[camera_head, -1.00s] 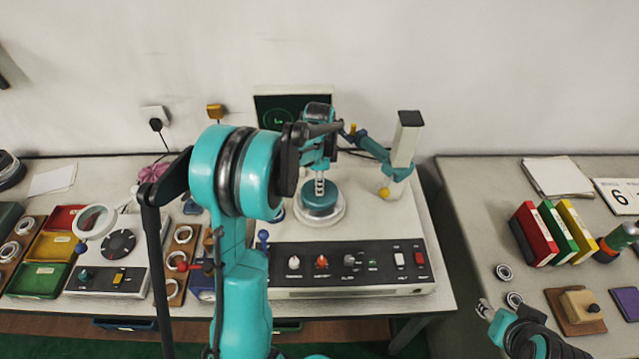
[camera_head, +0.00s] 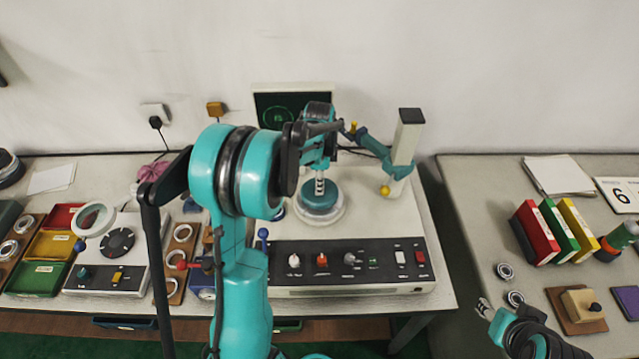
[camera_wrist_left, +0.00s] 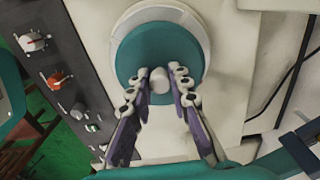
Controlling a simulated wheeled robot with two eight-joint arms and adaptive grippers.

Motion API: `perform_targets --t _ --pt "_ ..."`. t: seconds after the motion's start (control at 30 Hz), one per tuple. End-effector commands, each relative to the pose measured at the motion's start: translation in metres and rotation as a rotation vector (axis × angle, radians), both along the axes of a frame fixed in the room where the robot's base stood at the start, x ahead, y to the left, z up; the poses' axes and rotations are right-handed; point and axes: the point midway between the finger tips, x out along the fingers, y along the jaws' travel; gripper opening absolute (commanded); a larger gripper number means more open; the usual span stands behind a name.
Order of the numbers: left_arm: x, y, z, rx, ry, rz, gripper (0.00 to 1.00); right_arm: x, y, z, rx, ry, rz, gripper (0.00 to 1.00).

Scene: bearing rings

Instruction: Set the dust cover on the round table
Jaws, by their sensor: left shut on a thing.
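The dust cover is a teal disc (camera_head: 311,205) with a pale knob on top. It also shows in the left wrist view (camera_wrist_left: 130,62). My left gripper (camera_head: 320,188) is shut on the knob from above, with its fingertips on either side of it in the wrist view (camera_wrist_left: 161,82). The round table (camera_head: 331,220) is a pale ring on the white machine. The cover is over it, hiding most of its top; I cannot tell whether they touch. My right gripper (camera_head: 484,308) is low at the right, away from the cover, and too small to read.
A white post with a jointed teal arm (camera_head: 408,140) stands just right of the round table. The control panel (camera_head: 340,265) with knobs lies in front. A screen (camera_head: 290,108) is behind. Trays and rings fill the left bench; binders (camera_head: 540,235) stand on the right bench.

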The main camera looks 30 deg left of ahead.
Motion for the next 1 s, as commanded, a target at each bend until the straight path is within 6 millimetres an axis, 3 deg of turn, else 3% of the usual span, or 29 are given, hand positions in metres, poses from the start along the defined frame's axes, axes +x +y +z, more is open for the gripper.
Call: perform_targets --t 1.0 --pt "0.000 0.000 -0.010 0.000 0.000 0.000 0.00 0.000 0.000 -0.009 0.000 0.000 0.000 0.44"
